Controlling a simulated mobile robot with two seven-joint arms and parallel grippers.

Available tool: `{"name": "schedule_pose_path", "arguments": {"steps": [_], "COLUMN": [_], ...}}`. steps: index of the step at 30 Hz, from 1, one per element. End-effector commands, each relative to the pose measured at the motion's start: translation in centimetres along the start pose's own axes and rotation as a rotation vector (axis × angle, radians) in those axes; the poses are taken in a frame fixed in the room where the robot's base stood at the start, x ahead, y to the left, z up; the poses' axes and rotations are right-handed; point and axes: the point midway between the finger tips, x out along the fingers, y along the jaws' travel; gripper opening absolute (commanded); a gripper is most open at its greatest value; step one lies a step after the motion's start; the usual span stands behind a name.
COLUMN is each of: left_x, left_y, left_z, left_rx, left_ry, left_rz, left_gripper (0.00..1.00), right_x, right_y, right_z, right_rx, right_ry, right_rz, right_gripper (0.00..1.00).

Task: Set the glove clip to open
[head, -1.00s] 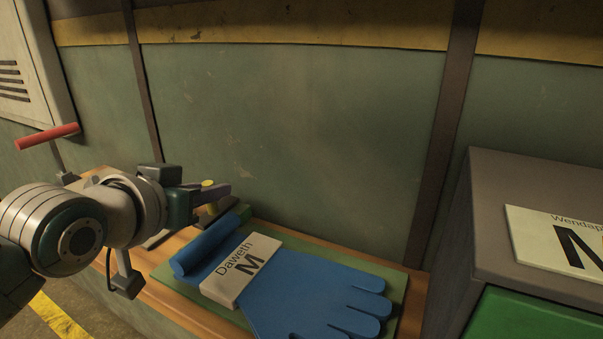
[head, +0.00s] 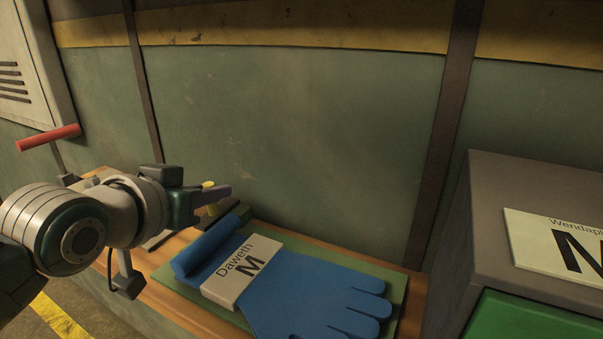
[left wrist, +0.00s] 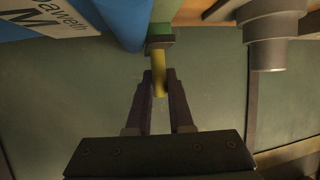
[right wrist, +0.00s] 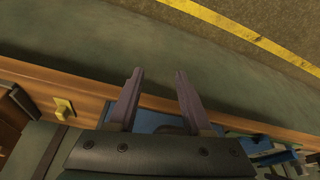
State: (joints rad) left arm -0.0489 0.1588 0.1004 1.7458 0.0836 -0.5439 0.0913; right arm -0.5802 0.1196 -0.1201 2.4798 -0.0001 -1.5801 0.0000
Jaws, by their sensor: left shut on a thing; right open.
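A blue glove (head: 320,290) lies on a green mat (head: 397,290), with a pale tag reading "Daweth M" (head: 241,272) across it. The clip's exact setting is unclear. My right gripper (right wrist: 160,72) is open and empty in the right wrist view.
A wooden shelf (head: 170,305) runs along the green wall (head: 290,130). A grey cabinet (head: 500,220) with a "Wendap" sign (head: 540,232) stands at the right. A red handle (head: 48,137) is at the left. A yellow part (right wrist: 63,108) sits by the wooden edge in the right wrist view.

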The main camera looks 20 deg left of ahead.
Motion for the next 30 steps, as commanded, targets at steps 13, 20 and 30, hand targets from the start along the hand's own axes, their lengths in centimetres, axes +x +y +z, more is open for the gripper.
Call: {"name": "schedule_pose_path", "arguments": {"steps": [13,20,30], "left_x": [0.3,1.3,2.5], "left_y": [0.3,0.4,0.7], "left_z": [-2.5,-2.9,-3.0], "left_rx": [0.044,0.078,0.114], "left_ry": [-0.247,-0.431,-0.631], "left_rz": [-0.020,-0.036,-0.052], "left_gripper": [0.00,0.00,0.00], "right_x": [-7.9,-10.4,-10.5], "right_y": [0.3,0.4,0.4], "right_z": [-2.5,-3.3,-3.4], "right_rx": [0.000,0.000,0.000], "right_ry": [0.000,0.001,0.001], "right_rz": [0.000,0.000,0.000], "right_gripper": [0.50,0.50,0.50]}}
